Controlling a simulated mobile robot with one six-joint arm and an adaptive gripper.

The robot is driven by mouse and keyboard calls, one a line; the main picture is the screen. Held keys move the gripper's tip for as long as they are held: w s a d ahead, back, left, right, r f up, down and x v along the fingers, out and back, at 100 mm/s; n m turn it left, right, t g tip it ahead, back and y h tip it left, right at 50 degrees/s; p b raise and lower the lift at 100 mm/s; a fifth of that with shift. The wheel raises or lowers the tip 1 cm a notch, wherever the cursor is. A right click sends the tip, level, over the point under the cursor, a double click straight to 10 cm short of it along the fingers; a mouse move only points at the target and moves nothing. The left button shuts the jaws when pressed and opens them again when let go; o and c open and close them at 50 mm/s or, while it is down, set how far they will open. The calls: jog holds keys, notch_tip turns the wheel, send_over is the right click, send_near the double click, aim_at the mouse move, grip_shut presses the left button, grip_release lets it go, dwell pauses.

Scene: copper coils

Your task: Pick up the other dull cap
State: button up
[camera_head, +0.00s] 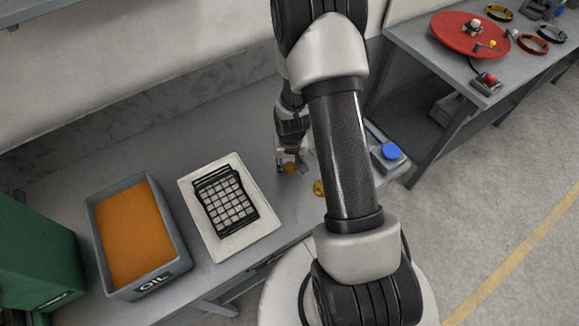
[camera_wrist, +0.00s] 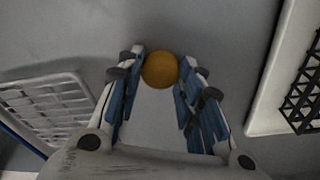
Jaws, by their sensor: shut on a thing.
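A round, matte ochre cap (camera_wrist: 160,69) sits between my fingertips in the wrist view. It also shows in the head view as a small orange disc (camera_head: 290,168) at my gripper, low over the grey bench. My gripper (camera_head: 288,161) is shut on this cap, with the blue-padded fingers (camera_wrist: 162,62) on either side of it. A second, more golden cap (camera_head: 319,188) lies on the bench to the right of my gripper, partly covered by my arm in the head view.
A white tray (camera_head: 258,232) with a black grid basket (camera_head: 226,203) stands left of my gripper. Further left are a grey OIL bin (camera_head: 163,284) of orange liquid and a green box (camera_head: 38,262). A blue button (camera_head: 390,151) is at the bench's right. A second table (camera_head: 400,38) holds a red disc (camera_head: 452,38).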

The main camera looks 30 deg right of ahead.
jog(key=c, duration=0.4)
